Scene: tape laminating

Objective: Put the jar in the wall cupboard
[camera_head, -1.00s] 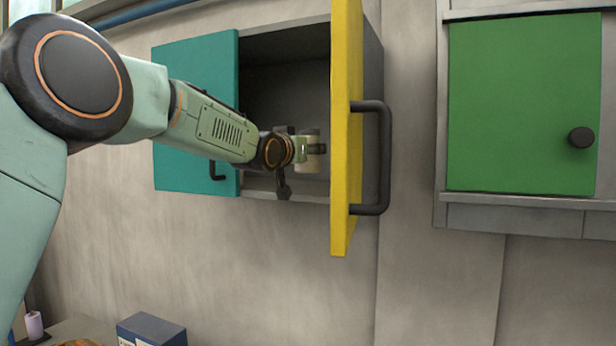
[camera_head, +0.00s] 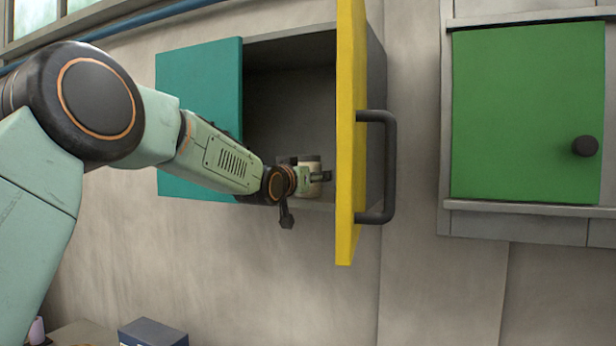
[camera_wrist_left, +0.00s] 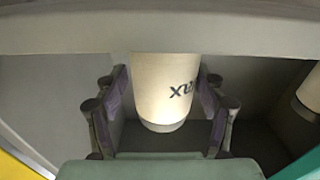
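The cream jar (camera_head: 311,180) stands upright inside the open wall cupboard (camera_head: 292,95), low by its front floor edge. In the left wrist view the jar (camera_wrist_left: 165,90) shows dark lettering. My left gripper (camera_head: 322,177) reaches into the cupboard around the jar. In the left wrist view the left gripper's fingers (camera_wrist_left: 163,100) are on both sides of the jar, with a narrow gap visible at least on the left. The fingers look slightly open. The jar's base is hidden behind the light ledge in that view. My right gripper is not in view.
The yellow door (camera_head: 350,130) stands open close to the gripper's right, and the teal door (camera_head: 200,115) is open at left. Another pale container (camera_wrist_left: 308,95) is beside the jar. A closed green cupboard (camera_head: 525,110) is at right. A blue box (camera_head: 152,333) is below.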

